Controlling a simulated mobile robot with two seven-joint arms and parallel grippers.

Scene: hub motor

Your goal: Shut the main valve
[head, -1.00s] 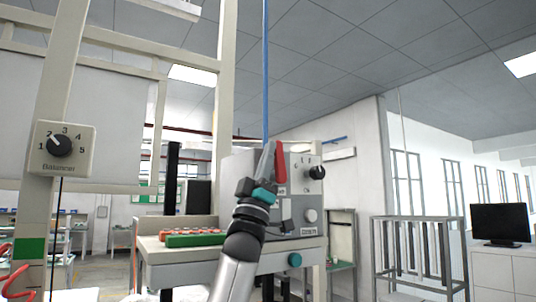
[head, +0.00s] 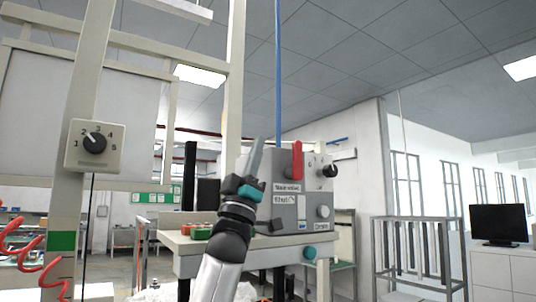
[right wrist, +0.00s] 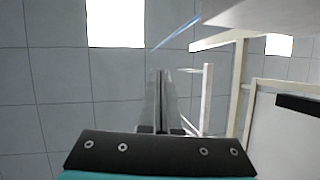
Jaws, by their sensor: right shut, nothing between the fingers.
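The main valve is a red lever (head: 297,160) standing upright on the grey panel box (head: 310,190), above a label that reads as "Main valve". My right gripper (head: 257,148) points upward, just left of the lever in the head view. Its fingers are together with nothing between them, and a gap shows between them and the lever. In the right wrist view the closed fingers (right wrist: 160,80) point toward the ceiling, and the lever does not show there. My left gripper is not in view.
A black knob (head: 330,170) and a pale knob (head: 323,212) are on the panel's right side. A balancer dial (head: 95,143) is on a post at left. A blue hose (head: 278,70) hangs above the panel. The bench (head: 190,245) carries small red parts.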

